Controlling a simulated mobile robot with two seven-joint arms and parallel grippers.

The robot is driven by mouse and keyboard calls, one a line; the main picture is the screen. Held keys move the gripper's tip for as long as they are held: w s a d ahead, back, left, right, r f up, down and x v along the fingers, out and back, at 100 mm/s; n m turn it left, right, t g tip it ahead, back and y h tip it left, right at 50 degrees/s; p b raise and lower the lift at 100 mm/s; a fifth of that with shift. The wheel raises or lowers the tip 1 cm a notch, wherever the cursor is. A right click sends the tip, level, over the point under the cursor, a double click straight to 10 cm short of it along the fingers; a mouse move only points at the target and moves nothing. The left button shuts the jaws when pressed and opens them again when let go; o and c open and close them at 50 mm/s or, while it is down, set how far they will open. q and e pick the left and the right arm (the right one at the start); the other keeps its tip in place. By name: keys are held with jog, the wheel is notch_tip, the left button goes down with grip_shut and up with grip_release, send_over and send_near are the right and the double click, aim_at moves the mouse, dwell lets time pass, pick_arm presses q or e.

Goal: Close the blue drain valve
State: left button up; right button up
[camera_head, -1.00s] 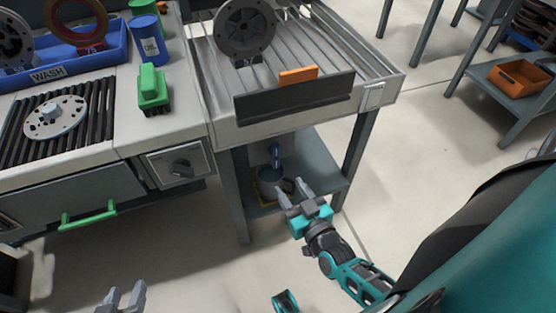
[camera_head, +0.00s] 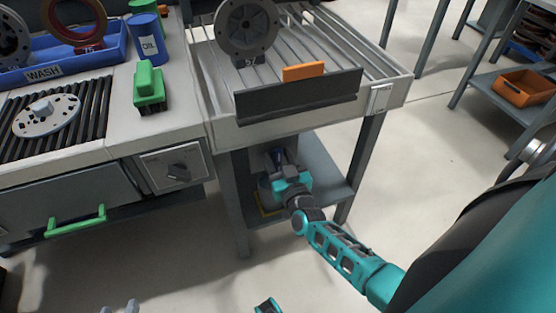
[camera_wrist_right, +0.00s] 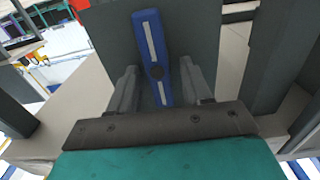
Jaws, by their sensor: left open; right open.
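The blue drain valve handle (camera_wrist_right: 149,42) shows in the right wrist view as a blue bar with a light stripe and a dark pivot. It stands nearly upright, its top tilted slightly left, before a dark grey panel. My right gripper (camera_wrist_right: 158,66) is open, one finger on each side of the lower handle, with gaps visible. In the head view my right gripper (camera_head: 281,160) is under the roller table and mostly hides the valve. My left gripper (camera_head: 121,307) is only partly in view at the bottom edge, empty.
The roller table (camera_head: 225,132) and its legs surround the right gripper, with a lower shelf (camera_head: 325,172) below. A bucket (camera_head: 265,192) stands on that shelf, partly hidden. A bench with a green drawer handle (camera_head: 76,221) is at left.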

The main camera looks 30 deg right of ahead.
jog(key=shift+w+d, duration=0.1)
jog(key=shift+w, duration=0.25)
jog(key=shift+c, duration=0.4)
grip_shut()
